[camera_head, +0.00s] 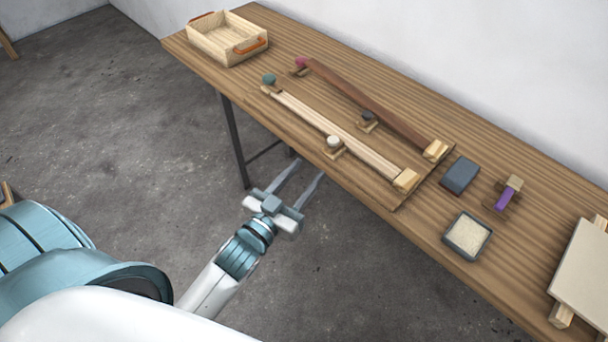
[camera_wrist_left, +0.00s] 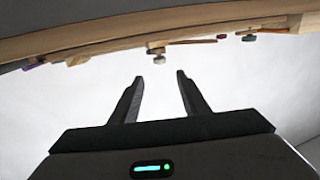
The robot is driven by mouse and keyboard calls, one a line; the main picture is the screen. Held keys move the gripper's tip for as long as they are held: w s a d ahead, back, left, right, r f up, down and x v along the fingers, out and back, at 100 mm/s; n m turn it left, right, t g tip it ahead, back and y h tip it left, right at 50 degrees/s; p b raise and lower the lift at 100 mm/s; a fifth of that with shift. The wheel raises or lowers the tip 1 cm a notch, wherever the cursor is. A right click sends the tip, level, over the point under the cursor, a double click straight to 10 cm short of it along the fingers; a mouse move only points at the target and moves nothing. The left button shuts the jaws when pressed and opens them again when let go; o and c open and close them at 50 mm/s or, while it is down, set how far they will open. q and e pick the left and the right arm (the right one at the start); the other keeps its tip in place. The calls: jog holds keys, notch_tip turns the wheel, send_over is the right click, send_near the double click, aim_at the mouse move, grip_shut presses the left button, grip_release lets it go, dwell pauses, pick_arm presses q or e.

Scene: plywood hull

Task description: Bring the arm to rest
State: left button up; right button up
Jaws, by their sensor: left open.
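My left gripper (camera_head: 300,184) is open and empty. In the head view it is in front of the long wooden table (camera_head: 285,140), over the grey floor, apart from the things on the table. In the left wrist view its two fingers (camera_wrist_left: 160,80) stand apart with nothing between them, and the table edge (camera_wrist_left: 110,42) runs across the top of the picture. My right gripper is not in view.
On the table are a wooden crate (camera_head: 228,51) with orange handles, a pale strip (camera_head: 335,137), a dark brown strip (camera_head: 370,103), a grey block (camera_head: 460,175), a purple piece (camera_head: 505,199), a small filled tray (camera_head: 467,236) and a pale board (camera_head: 585,270). Floor before the table is clear.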

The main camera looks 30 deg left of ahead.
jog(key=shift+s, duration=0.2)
pick_arm(q)
jog(key=s+a+f+g+y+p, duration=0.15)
jog(key=s+f+g, duration=0.3)
jog(key=f, duration=1.35)
jog(key=s+f+g+p, duration=0.3)
jog(key=s+f+g, duration=0.15)
jog(key=f, duration=1.35)
jog(key=s+f+g+p, duration=0.1)
jog(key=s+f+g, duration=0.1)
jog(key=s+f, duration=0.4)
jog(key=s+a+f+g+p, duration=0.1)
jog(key=s+f+g, duration=0.2)
jog(key=s, duration=1.4)
jog(key=s+a+f+m+g+p, duration=0.1)
jog(key=s+f+g, duration=0.1)
jog(key=s+f, duration=0.7)
jog(key=s, duration=0.2)
jog(key=shift+s+a+g+y, duration=0.2)
jog(key=shift+s+g+y, duration=0.1)
jog(key=shift+g+y, duration=0.1)
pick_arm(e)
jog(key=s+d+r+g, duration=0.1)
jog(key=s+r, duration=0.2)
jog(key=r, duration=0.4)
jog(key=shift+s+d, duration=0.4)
pick_arm(q)
jog(key=shift+w, duration=0.1)
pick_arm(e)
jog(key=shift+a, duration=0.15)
